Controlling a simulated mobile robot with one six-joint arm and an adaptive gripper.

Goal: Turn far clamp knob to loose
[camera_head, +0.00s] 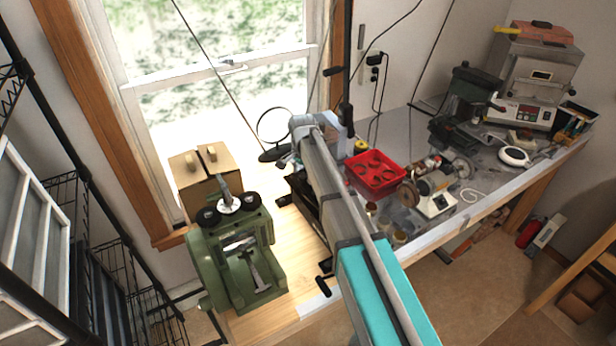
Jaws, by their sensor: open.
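The far clamp knob cannot be told for certain. A black device (303,196) stands on the wooden bench, partly hidden behind my arm. A small dark handle (283,201) sticks out at its far left, and another dark handle (324,284) at its near end. A green cast machine (205,262) to the left carries two round black knobs, one at the left (208,217) and one at the right (252,201), beside a pale disc. My arm runs from the bottom centre up over the bench.
A red tray (376,186) and a small white-topped device (437,204) stand right of my arm. Wire shelving (75,225) lines the left.

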